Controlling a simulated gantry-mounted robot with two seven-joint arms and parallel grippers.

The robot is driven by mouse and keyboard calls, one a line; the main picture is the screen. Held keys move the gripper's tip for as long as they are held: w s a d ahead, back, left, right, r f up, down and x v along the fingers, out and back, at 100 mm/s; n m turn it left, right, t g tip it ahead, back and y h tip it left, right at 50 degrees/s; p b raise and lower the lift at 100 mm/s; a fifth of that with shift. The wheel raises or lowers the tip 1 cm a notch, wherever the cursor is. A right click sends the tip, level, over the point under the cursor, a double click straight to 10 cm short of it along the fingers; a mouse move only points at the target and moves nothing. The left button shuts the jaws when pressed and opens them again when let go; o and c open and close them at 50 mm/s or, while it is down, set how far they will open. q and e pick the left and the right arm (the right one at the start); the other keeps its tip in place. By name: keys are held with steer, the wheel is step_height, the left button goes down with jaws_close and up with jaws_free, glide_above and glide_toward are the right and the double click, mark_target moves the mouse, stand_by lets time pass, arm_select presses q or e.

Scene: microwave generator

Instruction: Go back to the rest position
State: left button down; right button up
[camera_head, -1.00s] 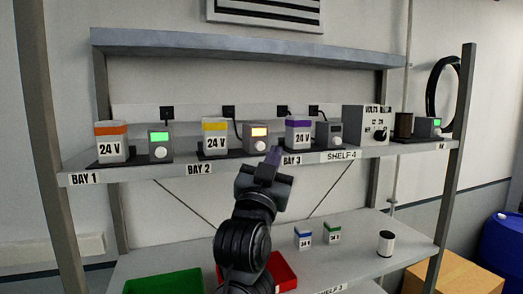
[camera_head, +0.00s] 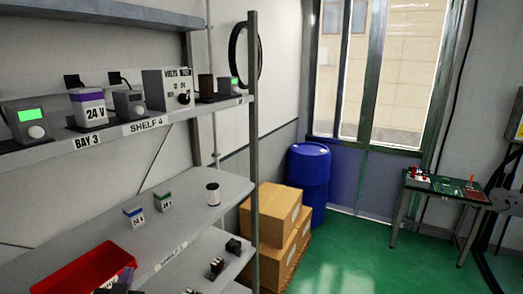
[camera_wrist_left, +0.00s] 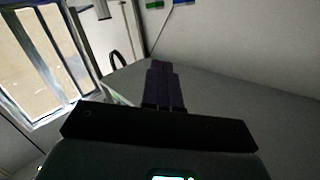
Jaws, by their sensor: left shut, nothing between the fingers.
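My left gripper (camera_head: 122,281) shows only in part at the bottom left of the head view, in front of the red tray. In the left wrist view its two dark fingers (camera_wrist_left: 163,85) lie together, shut, with nothing between them. My right gripper is in neither view. On the shelf, the purple-topped 24 V battery (camera_head: 90,108) stands upright at Bay 3, beside a dark-screened charger (camera_head: 130,104). To its left is a charger with a lit green screen (camera_head: 30,121).
A red tray (camera_head: 88,270), small blue-topped (camera_head: 134,217) and green-topped (camera_head: 164,201) batteries and a white spool (camera_head: 213,196) are on the lower shelf. Cardboard boxes (camera_head: 270,215) and a blue barrel (camera_head: 309,180) stand beyond the rack post (camera_head: 253,140). Green floor (camera_head: 370,255) is clear.

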arm_select(q)
steer(key=s+d+f+m+g+h+p, duration=0.1)
steer(key=s+d+f+g+h, duration=0.15)
steer(key=s+f, duration=0.6)
steer(key=s+d+f+g+h+p, duration=0.1)
steer(key=s+d+f+g, duration=0.4)
steer(key=f, duration=0.7)
steer(key=s+d+f+g, duration=0.1)
steer(key=s+f+g, duration=0.1)
steer(key=s, duration=0.7)
steer(key=s+f+g+h, duration=0.1)
steer(key=s+f+g, duration=0.1)
steer(key=s, duration=0.8)
steer(key=shift+d+f+g, duration=0.25)
steer(key=shift+d+g, duration=0.15)
steer(key=shift+g, duration=0.15)
steer(key=shift+w, duration=0.1)
